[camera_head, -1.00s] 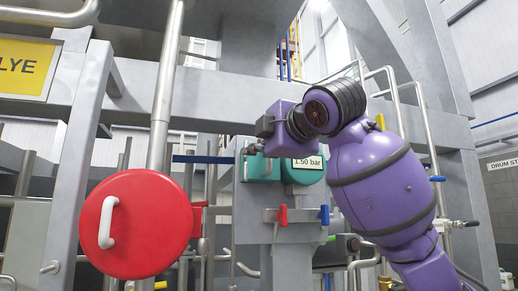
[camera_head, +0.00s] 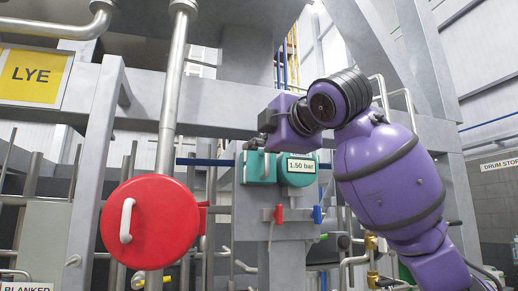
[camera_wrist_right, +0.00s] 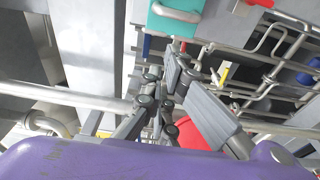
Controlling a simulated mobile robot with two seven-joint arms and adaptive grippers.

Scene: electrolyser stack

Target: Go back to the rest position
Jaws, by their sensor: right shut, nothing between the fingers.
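My right arm (camera_head: 385,180) is purple and comes in from the lower right in the head view, bent at the elbow, with its wrist raised in front of the grey frame. My right gripper (camera_wrist_right: 163,82) shows in the wrist view, its grey fingers shut with nothing between them. In the head view its fingers are mostly hidden by the wrist. My left gripper is not in view.
A red round cover (camera_head: 150,222) with a white handle stands left. A teal unit with a 1.50 bar display (camera_head: 301,165) is behind my wrist, above a red (camera_head: 278,214) and a blue handle (camera_head: 317,214). A yellow LYE sign (camera_head: 32,76) hangs upper left. Pipes and beams crowd around.

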